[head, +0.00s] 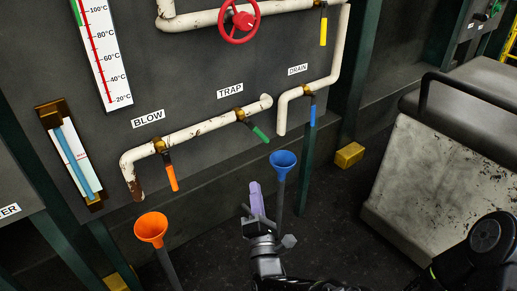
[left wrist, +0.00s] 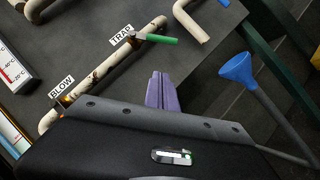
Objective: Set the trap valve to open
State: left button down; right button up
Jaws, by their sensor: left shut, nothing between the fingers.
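The trap valve has a brass body and a green handle (head: 260,133) on the white pipe under the TRAP label (head: 230,89). The handle slants down and to the right, at an angle to the pipe. In the left wrist view the green handle (left wrist: 162,40) shows to the right of its valve body. My left gripper (head: 256,190) has purple fingers, shut and empty. It is below the green handle in the head view, apart from it. In the left wrist view the shut fingers (left wrist: 160,84) are below the handle. My right gripper is not in view.
The orange BLOW handle (head: 171,178) is left of the trap valve and the blue DRAIN handle (head: 313,112) is right. An orange funnel (head: 151,229) and a blue funnel (head: 283,162) stand below the pipes. A red wheel (head: 239,22) is above.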

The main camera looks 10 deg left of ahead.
pick_arm(q)
jog(key=shift+d, duration=0.1)
jog(key=b, duration=0.1)
send_near(258, 132)
jog(key=w+a+f, duration=0.3)
jog(key=a+f, duration=0.1)
jog(key=w+r, duration=0.1)
jog(key=w+d, duration=0.1)
jog(key=w+r+b, duration=0.1)
jog(key=w, duration=0.1)
jog(key=shift+d+r, duration=0.3)
